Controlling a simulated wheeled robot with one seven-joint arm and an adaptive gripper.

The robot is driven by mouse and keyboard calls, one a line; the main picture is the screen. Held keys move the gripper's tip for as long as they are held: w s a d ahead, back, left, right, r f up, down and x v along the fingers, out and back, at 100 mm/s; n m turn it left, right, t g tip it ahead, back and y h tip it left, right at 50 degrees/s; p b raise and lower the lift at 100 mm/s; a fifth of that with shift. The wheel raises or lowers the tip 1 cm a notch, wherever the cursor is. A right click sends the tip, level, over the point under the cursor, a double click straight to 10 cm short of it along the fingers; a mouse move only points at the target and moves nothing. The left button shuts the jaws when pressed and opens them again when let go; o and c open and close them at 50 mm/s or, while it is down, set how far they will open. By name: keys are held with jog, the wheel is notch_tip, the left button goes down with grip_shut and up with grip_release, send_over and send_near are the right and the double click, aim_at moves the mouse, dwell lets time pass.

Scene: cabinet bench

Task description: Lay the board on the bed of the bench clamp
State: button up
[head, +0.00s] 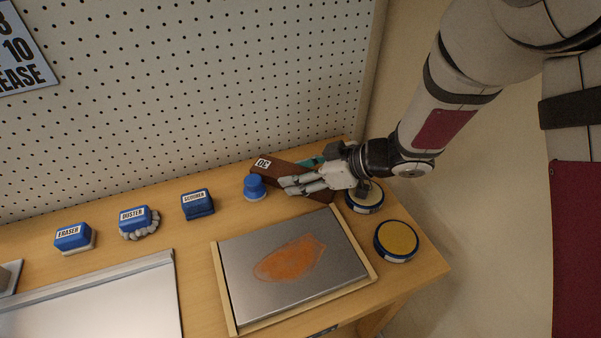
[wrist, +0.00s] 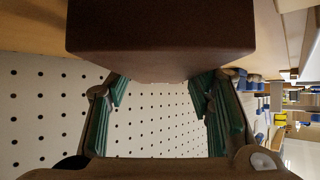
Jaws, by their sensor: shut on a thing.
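My gripper (head: 308,184) is shut on a long brown block (head: 285,172) near the back right of the bench. A small white label marks the block's left end. In the wrist view the brown block (wrist: 160,28) fills the top, with the teal-padded fingers below it on both sides; the contact itself is not clear. A grey metal plate with an orange stain (head: 340,262) lies in a pale wooden frame in front of the gripper; the gripper is above and behind it. I cannot make out a clearly recognisable bench clamp or a separate board.
A blue knob-like piece (head: 254,187) stands just left of the gripper. Blue-topped scourer (head: 198,204), duster (head: 138,220) and eraser (head: 73,237) line the back. Two round tins (head: 396,240) (head: 364,205) stand at right.

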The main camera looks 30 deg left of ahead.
jog(key=shift+f, duration=0.1)
jog(key=o, duration=1.3)
